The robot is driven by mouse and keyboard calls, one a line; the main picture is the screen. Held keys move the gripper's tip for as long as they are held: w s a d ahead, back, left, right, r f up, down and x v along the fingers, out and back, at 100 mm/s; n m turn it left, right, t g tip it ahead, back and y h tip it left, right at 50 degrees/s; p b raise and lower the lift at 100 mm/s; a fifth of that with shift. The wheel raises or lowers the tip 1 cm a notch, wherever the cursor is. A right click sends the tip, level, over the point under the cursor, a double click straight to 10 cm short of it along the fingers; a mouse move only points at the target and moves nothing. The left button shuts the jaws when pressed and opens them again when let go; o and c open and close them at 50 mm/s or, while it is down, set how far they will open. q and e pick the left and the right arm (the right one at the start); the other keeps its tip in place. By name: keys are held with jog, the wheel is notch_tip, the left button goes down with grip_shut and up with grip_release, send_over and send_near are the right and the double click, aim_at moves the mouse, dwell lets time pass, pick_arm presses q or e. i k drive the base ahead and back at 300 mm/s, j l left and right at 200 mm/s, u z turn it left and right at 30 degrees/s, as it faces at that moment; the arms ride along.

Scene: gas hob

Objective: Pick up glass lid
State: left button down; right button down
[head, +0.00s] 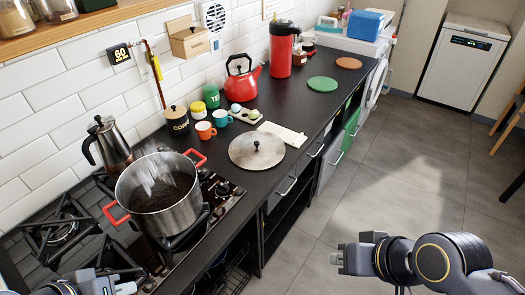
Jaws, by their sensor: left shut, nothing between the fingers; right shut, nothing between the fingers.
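The round glass lid (243,158) lies flat on the dark counter, to the right of the hob, with its small knob upward. It looks grey with a pale rim. A steel pot (168,218) with red-orange handles stands on the hob to the left of the lid, uncovered, with dark contents and whitish wisps. My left gripper (125,288) is at the bottom left edge, partly cut off, shut and empty, well below the lid in the picture. My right gripper (339,258) is shut and empty over the floor area, in front of the counter and apart from the lid.
Behind the lid stand a red cup (205,131), a blue cup (222,118), an egg tray (248,117) and a red kettle (243,84). A white cloth (283,133) lies close beside the lid. A moka pot (110,145) stands behind the steel pot. Grey floor (380,180) is open at right.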

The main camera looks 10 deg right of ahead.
aim_at(254, 150)
jog(key=i+l+u, duration=0.1)
jog(key=u, duration=0.4)
jog(key=l+u, duration=0.15)
jog(key=u, duration=0.3)
jog(key=l+u, duration=0.15)
jog(key=u, duration=0.35)
jog(key=l+u, duration=0.2)
jog(key=u, duration=0.25)
jog(key=k+l+u, duration=0.15)
jog(key=l, duration=0.3)
jog(key=l+u, duration=0.2)
jog(key=l, duration=0.25)
jog(key=k+l+u, duration=0.15)
jog(key=l, duration=0.25)
jog(key=k+l+u, duration=0.2)
jog(key=l, duration=0.2)
jog(key=k+l, duration=0.1)
jog(key=l, duration=0.2)
jog(key=k+l, duration=0.15)
jog(key=l, duration=0.15)
